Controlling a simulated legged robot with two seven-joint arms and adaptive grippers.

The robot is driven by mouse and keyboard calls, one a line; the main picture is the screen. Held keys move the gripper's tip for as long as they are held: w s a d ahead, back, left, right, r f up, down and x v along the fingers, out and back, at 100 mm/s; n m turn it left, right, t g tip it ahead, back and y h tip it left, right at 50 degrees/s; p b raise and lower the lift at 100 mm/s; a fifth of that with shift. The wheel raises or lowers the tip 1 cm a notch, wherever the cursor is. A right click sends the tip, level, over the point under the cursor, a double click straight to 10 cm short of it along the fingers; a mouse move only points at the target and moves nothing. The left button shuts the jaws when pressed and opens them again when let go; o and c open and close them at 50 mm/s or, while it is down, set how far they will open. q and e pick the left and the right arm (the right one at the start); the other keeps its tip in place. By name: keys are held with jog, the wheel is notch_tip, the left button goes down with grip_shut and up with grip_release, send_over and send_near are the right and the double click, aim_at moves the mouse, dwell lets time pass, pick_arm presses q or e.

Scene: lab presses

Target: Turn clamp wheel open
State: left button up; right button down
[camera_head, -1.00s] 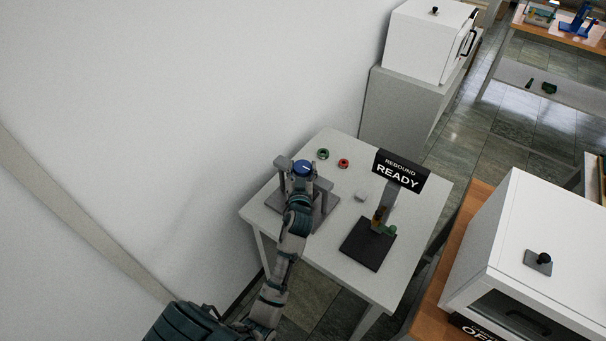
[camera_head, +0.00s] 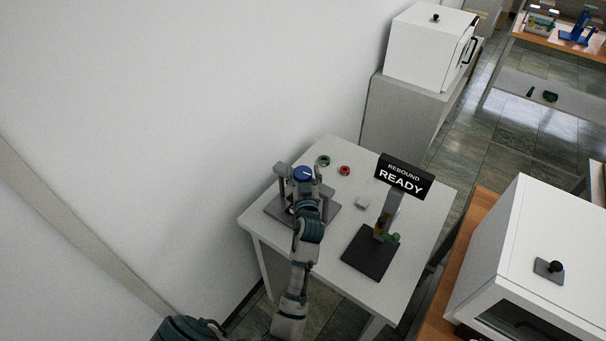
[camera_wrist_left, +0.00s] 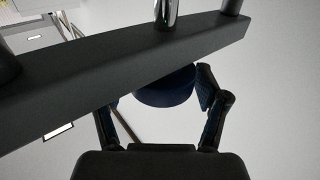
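The blue clamp wheel (camera_head: 302,174) sits on top of a grey clamp press (camera_head: 282,172) at the left back of the white table. My left gripper (camera_head: 312,184) is at the near right side of the wheel. In the left wrist view the wheel (camera_wrist_left: 165,93) lies between the spread fingers of my left gripper (camera_wrist_left: 160,90). The right finger is close to its edge; contact is unclear. The press's dark crossbar (camera_wrist_left: 130,65) cuts across this view and hides part of the wheel and the left finger's tip. My right gripper is not in view.
Green (camera_head: 323,161) and red (camera_head: 345,170) rings lie behind the press. A small grey block (camera_head: 362,203) is near the middle. A tester with a sign reading REBOUND READY (camera_head: 404,178) stands to the right. The wall is close on the left.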

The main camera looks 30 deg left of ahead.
aim_at(303, 172)
pick_arm(q)
jog(key=shift+f, duration=0.15)
notch_tip(303, 172, up, 10)
jog(key=shift+f, duration=0.1)
dwell(0.5)
